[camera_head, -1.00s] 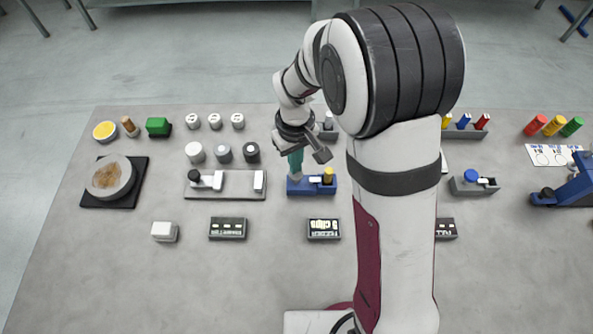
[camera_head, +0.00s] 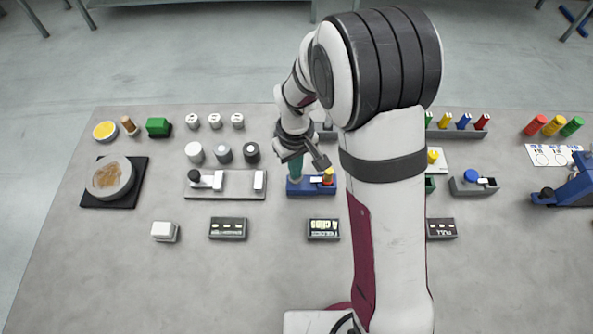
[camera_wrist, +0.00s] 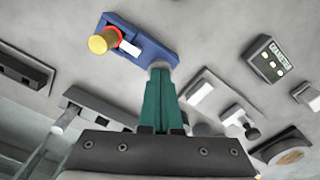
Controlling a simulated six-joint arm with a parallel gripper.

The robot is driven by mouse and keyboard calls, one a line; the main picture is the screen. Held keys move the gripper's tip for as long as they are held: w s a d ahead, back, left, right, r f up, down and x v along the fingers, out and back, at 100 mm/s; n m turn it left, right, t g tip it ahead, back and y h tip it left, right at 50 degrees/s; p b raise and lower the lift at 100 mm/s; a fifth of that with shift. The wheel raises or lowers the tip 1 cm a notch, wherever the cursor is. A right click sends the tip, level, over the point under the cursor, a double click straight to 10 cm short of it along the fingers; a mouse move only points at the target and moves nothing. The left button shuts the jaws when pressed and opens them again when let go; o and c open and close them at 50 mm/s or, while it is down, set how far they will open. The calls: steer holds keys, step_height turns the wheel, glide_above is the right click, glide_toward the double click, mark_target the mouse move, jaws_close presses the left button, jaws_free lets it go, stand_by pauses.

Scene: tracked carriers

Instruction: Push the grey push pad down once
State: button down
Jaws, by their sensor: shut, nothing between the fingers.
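A blue base (camera_head: 303,190) stands in the middle of the table. On its right part is a yellow knob (camera_head: 328,174) with red around its foot; both also show in the wrist view, the knob (camera_wrist: 98,44) beside a white label (camera_wrist: 130,48). The grey push pad (camera_wrist: 158,66) is at the base's other end, mostly hidden behind my fingertips. My gripper (camera_head: 296,176) is shut and empty, its teal fingers pointing down onto the pad. The tips appear to touch it, but how far it is pressed cannot be told.
A grey plate (camera_head: 235,192) with a black knob lies to the left. A dark label block (camera_head: 323,236) lies in front of the base. Small cylinders (camera_head: 223,153) stand behind the plate. My arm covers the table right of the base. The front of the table is mostly clear.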

steer(key=shift+r, duration=2.35)
steer(key=s+d+r+m, duration=0.5)
steer(key=s+r, duration=0.3)
steer(key=s, duration=0.1)
steer(key=s+d+r+m+y, duration=0.1)
steer(key=s+m, duration=0.5)
steer(key=s, duration=0.7)
step_height(320, 180, up, 2)
steer(key=shift+s+d+m+y, duration=0.3)
steer(key=shift+s+d+y, duration=0.1)
steer(key=shift+d, duration=0.15)
steer(key=shift+w, duration=0.1)
